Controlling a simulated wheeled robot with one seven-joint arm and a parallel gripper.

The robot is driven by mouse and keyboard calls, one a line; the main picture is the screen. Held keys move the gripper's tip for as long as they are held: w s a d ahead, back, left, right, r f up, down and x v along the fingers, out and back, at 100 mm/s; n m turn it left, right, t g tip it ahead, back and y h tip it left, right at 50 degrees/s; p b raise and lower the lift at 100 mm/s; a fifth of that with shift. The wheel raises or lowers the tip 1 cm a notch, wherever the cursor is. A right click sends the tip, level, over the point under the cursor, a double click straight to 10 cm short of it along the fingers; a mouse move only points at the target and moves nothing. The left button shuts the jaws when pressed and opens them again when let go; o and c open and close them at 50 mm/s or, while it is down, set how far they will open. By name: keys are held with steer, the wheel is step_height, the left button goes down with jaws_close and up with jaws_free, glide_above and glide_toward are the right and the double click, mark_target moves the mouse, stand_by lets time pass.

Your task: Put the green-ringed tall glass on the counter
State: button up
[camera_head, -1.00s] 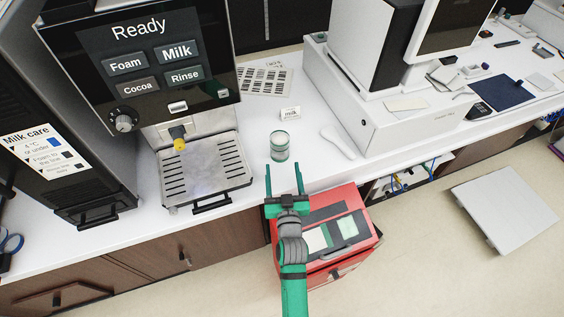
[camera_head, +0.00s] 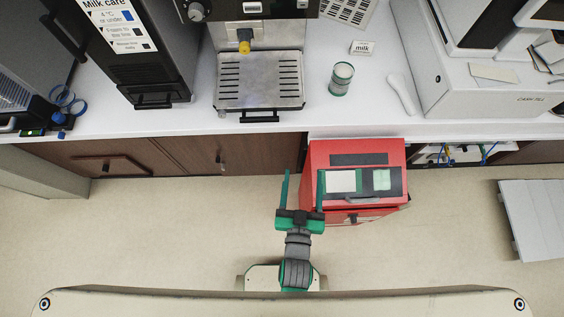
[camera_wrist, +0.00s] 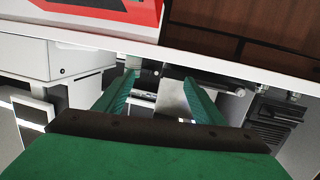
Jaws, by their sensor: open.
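The green-ringed tall glass (camera_head: 341,79) stands upright on the white counter (camera_head: 190,121), right of the coffee machine's drip tray and near a small milk sign. My gripper (camera_head: 304,174) is open and empty, lower in the head view than the glass and apart from it, in front of the counter's edge beside the red cabinet. In the wrist view my gripper's two green fingers (camera_wrist: 158,84) are spread with nothing between them.
The coffee machine's drip tray (camera_head: 260,80) is left of the glass. A white spoon-like object (camera_head: 402,94) and the cash till (camera_head: 480,95) are to the right. A red cabinet (camera_head: 325,152) stands against the counter front. A grey panel (camera_head: 545,220) lies at right.

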steer(key=s+a+r+y, duration=0.1)
steer(key=s+a+r, duration=0.1)
steer(key=s, duration=0.5)
steer(key=s+a+r+g, duration=0.1)
steer(key=s+a+r, duration=0.2)
steer(key=s, duration=0.4)
steer(key=shift+a+r+n+y, duration=0.2)
steer(key=shift+a+n+y, duration=0.2)
steer(key=shift+a, duration=0.1)
